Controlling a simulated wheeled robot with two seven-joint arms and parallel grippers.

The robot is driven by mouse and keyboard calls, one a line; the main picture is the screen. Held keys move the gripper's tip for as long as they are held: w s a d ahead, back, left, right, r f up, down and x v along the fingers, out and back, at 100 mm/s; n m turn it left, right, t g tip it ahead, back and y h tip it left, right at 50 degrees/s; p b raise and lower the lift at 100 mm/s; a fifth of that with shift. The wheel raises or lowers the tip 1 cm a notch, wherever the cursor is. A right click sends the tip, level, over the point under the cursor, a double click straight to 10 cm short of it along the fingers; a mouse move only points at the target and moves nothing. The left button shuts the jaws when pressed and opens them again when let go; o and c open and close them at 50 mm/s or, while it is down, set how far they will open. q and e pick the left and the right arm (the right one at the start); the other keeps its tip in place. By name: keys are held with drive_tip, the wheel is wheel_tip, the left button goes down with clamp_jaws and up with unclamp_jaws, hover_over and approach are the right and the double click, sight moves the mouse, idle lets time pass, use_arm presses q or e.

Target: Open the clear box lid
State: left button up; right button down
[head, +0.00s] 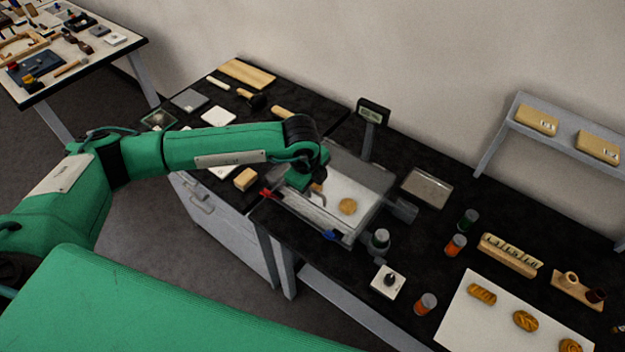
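A clear box (372,214) with see-through walls and grey edges stands on the black bench, right of centre in the head view. A round golden piece (348,206) lies on its pale floor. Its lid is hard to separate from the clear walls, so I cannot tell how far it is open. My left gripper (318,194) points down at the left part of the box, over or at its near-left edge. My forearm and wrist hide the box's back-left corner. The fingers are small and dark, and I cannot tell whether they touch the lid. My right gripper is out of view.
A display on a post (373,112) stands behind the box. A grey tray (426,188) lies to its right. A white board (500,315) with golden pieces lies at front right.

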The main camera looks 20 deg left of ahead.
use_arm(q)
drive_tip(key=shift+f, duration=0.55)
clamp_jaws()
drive_tip(key=shift+w, duration=0.15)
